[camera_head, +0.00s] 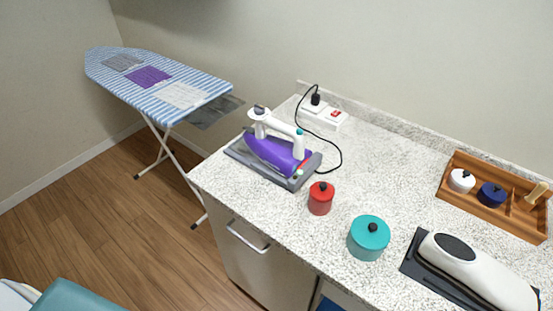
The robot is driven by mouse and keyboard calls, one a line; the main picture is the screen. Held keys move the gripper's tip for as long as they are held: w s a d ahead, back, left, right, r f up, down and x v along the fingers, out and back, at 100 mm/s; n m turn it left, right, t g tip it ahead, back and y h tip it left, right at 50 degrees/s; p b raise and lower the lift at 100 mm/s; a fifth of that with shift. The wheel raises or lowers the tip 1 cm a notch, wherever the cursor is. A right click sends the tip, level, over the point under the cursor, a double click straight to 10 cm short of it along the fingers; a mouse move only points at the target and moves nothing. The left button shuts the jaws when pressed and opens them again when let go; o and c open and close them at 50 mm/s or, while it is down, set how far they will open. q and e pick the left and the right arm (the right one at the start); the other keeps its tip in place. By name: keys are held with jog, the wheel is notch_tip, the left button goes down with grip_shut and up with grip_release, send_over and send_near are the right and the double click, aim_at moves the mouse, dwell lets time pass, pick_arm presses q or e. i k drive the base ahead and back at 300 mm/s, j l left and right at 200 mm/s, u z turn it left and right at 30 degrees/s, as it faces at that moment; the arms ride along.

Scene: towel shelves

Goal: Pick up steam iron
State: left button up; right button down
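The steam iron (272,153) has a purple body and a white handle. It rests on a grey stand (241,155) near the left end of the speckled countertop (390,185). A black cord runs from the iron's area to a white power outlet block (325,115) by the wall. Neither of my grippers shows in the head view.
A red lidded pot (320,200) and a teal lidded pot (368,240) stand right of the iron. A white appliance on a dark base (470,268) and a wooden tray (475,205) are farther right. A striped ironing board (130,62) stands left.

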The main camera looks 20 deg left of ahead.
aim_at(285, 157)
jog(key=u, duration=1.1)
jog(key=z, duration=1.05)
jog(key=i+j+z, duration=0.1)
jog(key=j+z, duration=0.75)
jog(key=z, duration=0.15)
jog(key=j+z, duration=0.5)
jog(key=k+j+z, duration=0.1)
jog(key=j+z, duration=0.4)
jog(key=l, duration=0.1)
